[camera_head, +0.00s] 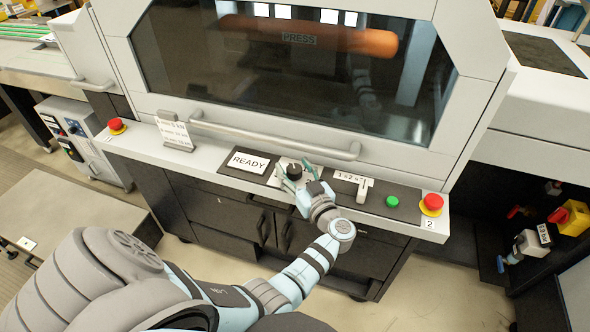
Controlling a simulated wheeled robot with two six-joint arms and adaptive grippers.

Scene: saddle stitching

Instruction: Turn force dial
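The force dial (294,170) is a black round knob on a light plate on the press's front ledge, just right of the READY sign. My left gripper (295,178) is at the dial, its two fingers apart on either side of the knob. A gap seems to show between the fingers and the knob, and I cannot make out any contact. The near part of the dial plate is partly hidden by the gripper. My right gripper is not in view.
The READY sign (248,162) lies left of the dial. A lever switch (364,189), a green button (392,201) and a red stop button (432,203) are to the right. Another red button (116,126) is at far left. A long handle bar (270,137) runs behind the dial.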

